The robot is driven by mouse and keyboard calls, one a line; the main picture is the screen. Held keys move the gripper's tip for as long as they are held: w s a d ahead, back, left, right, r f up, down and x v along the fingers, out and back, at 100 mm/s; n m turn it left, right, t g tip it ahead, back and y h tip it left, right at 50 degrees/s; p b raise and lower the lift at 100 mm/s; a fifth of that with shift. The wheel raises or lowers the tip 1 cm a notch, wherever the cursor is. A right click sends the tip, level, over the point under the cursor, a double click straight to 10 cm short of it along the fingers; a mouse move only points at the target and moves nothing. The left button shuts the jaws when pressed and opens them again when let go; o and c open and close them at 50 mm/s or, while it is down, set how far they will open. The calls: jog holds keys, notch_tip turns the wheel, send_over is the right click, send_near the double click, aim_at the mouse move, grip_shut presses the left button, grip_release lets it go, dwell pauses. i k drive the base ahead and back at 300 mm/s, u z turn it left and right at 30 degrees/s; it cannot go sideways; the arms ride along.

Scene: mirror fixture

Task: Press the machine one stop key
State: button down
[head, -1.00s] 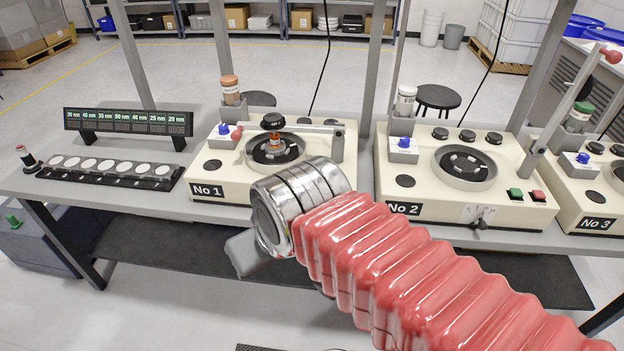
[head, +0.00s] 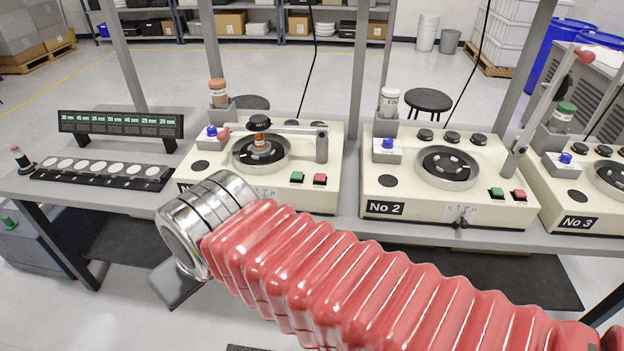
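Machine one (head: 258,194) is the cream machine at the left in the head view; its number label is hidden behind my arm. Its red stop key (head: 320,179) shows on the front right of its top, just right of the green key (head: 297,178). My arm, with a red ribbed sleeve and a metal wrist, lies in front of the machine. A grey part of my gripper (head: 177,285) shows below the wrist, left of and apart from the keys. Its fingertips are hidden, so I cannot see whether it is open or shut.
Machine one's lever arm (head: 275,128) spans above its round plate. Machine two (head: 410,200) stands to the right, with machine three (head: 548,213) beyond. A black rack of white discs (head: 102,172) and a display board (head: 120,124) stand at the left.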

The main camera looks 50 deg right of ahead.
aim_at(320, 177)
jog(key=z, duration=0.05)
jog(key=i, duration=1)
jog(key=u, duration=0.05)
